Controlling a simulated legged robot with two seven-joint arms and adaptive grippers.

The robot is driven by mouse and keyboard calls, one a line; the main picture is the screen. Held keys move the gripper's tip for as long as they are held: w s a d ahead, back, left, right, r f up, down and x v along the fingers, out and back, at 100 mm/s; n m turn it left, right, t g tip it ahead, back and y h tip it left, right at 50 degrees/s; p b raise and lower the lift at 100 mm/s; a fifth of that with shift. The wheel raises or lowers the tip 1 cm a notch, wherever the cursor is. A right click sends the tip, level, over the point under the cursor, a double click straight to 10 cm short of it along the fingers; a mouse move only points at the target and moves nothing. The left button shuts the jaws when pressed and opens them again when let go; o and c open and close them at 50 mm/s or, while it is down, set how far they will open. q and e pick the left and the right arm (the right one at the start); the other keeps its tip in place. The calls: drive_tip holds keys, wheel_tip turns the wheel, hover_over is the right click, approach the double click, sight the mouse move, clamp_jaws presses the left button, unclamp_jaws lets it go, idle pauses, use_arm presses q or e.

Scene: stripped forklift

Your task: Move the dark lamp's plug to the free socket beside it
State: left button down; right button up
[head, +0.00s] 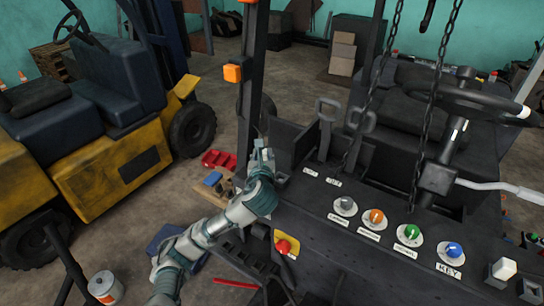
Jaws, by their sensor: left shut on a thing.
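My left gripper (261,150) is at the left end of the dark dashboard, close to the upright black post. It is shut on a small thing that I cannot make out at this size. An orange lamp (232,73) is fixed to the post above the gripper. I cannot tell whether it is the dark one. The plug and the free socket cannot be told apart here; the gripper may hide them. My right gripper is not in view.
The dashboard (325,207) carries grey (345,206), orange (376,217), green (411,232) and blue (454,250) knobs. Two chains (380,60) hang before the steering wheel (470,98). A red button (283,246) is below. A yellow forklift (100,150) stands at left.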

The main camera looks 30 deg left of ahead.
use_arm(q)
drive_tip(key=shift+a+f, duration=0.2)
drive_tip(key=shift+a, duration=0.35)
drive_tip(key=shift+a+f, duration=0.15)
drive_tip(key=shift+a, duration=0.4)
drive_tip(key=shift+d, duration=0.2)
drive_tip(key=shift+d+r, duration=0.15)
drive_tip(key=shift+d, duration=0.95)
drive_tip(key=shift+a, duration=0.15)
drive_tip(key=c, duration=1.9)
unclamp_jaws()
drive_tip(key=a, duration=0.2)
drive_tip(key=a+f, duration=0.1)
drive_tip(key=shift+s+a, duration=0.15)
drive_tip(key=shift+a, duration=0.25)
drive_tip(key=shift+a+f, duration=0.1)
drive_tip(key=shift+d, duration=0.6)
clamp_jaws()
unclamp_jaws()
drive_tip(key=shift+a, duration=0.3)
drive_tip(key=shift+f, duration=0.2)
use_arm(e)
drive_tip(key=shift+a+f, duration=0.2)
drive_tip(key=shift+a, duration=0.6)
use_arm(q)
drive_tip(key=shift+d+f, duration=0.1)
drive_tip(key=shift+f, duration=0.1)
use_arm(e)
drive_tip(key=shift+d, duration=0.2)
